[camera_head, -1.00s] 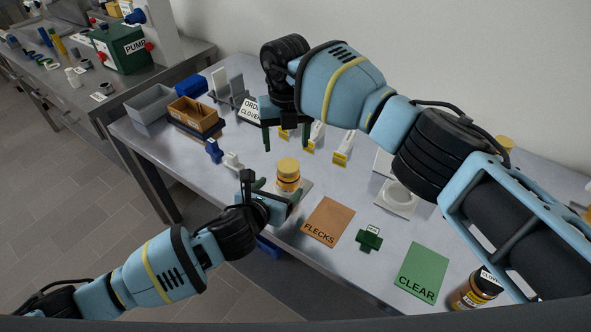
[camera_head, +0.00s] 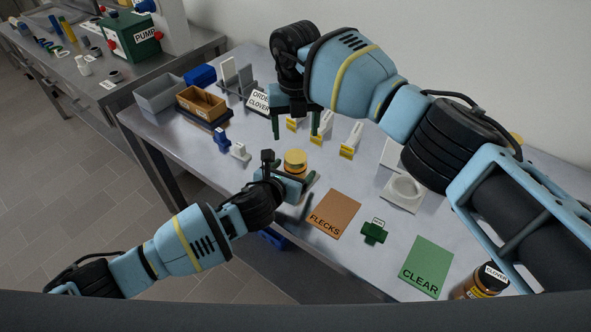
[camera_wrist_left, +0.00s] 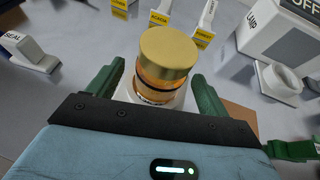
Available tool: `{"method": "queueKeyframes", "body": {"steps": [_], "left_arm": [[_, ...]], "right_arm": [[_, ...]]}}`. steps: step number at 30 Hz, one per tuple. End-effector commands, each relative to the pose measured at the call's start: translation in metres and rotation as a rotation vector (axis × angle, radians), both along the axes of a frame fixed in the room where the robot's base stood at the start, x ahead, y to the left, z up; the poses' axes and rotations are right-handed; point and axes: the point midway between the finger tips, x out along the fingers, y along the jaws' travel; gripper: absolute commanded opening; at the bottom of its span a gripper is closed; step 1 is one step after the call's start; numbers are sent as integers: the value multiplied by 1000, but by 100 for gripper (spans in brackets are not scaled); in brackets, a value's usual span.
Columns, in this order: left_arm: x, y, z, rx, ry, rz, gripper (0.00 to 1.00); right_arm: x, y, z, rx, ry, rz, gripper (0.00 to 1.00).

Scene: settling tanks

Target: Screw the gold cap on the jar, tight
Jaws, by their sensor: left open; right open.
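The amber jar (camera_wrist_left: 150,92) stands upright on a pale base (camera_wrist_left: 128,88), with the gold cap (camera_head: 295,156) on top. In the left wrist view the gold cap (camera_wrist_left: 168,52) sits over the jar mouth; I cannot tell how tight it is. My left gripper (camera_head: 293,177) is low at the jar, open, its green fingers on either side of the jar; contact is not clear. Its body hides the jar's lower part in the head view. My right gripper (camera_head: 296,124) is open and empty, pointing down beyond the jar, above the table.
An orange FLECKS mat (camera_head: 335,212), a green CLEAR mat (camera_head: 428,265) and a CLOVER jar (camera_head: 480,285) lie to the right. A white fixture with a round seat (camera_head: 402,192) stands behind. Yellow-labelled white stands (camera_head: 350,140), bins (camera_head: 158,95) and a blue piece (camera_head: 221,138) are near.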

Motion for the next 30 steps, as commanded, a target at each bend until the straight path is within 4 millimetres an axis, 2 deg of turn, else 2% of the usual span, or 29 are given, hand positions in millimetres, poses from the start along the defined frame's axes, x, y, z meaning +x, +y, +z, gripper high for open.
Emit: {"method": "queueKeyframes", "body": {"steps": [8,21,30], "left_arm": [[19,-9,-8,0,0,1,79],[23,-11,-10,-1,-1,-1,79],[23,-10,-10,-1,-1,-1,40]], "right_arm": [[0,0,0,0,0,0,68],[0,0,0,0,0,0,68],[0,0,0,0,0,0,68]]}}
